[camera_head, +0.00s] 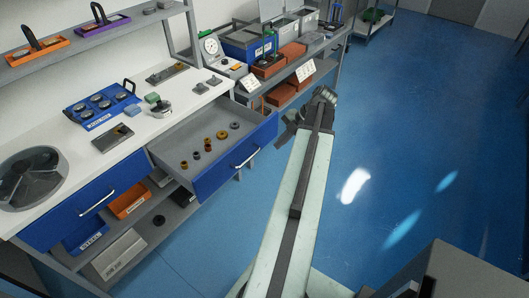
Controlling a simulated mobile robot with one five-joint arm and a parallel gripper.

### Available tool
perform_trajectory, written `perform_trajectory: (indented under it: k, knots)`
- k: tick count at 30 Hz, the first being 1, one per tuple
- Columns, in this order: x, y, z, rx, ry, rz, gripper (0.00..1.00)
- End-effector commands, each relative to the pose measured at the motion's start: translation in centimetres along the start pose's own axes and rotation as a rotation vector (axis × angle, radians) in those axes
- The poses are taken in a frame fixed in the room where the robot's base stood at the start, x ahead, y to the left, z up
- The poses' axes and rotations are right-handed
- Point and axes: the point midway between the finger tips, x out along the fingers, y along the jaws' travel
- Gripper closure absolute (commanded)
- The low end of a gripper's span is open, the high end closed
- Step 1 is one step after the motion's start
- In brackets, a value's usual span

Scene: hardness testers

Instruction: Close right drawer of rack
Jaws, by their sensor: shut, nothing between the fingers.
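The right drawer (236,168) of the rack (133,157) is blue-fronted with a silver handle and stands pulled out. Several small brass, dark and grey round parts (208,146) lie in its grey tray. The left drawer (84,205) is blue with a silver handle and sits flush under the white worktop. My arm reaches up the middle of the picture, to the right of the open drawer. My gripper (290,122) is at its far end, small and partly hidden by the arm, near the drawer's far right corner. It is shut and holds nothing.
Orange and blue bins (129,203) sit on the shelf below the drawers. A second bench with a dial gauge (211,46) and brick-red boxes (292,53) stands behind. A grey box-like shape (470,272) is at the lower right. Blue floor (400,130) to the right is clear.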

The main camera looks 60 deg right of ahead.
Motion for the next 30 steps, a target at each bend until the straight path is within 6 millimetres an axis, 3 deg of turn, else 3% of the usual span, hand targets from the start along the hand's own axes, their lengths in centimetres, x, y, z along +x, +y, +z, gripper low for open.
perform_trajectory:
  k: [14,16,21,30]
  knots:
    - [10.6,-0.4,0.2,-0.002,0.001,-0.002,1.00]
    - [10.6,1.2,0.2,-0.002,0.001,-0.002,1.00]
    - [11.6,2.8,0.3,-0.001,0.001,-0.002,1.00]
    - [11.9,3.3,0.2,0.000,0.000,-0.002,1.00]
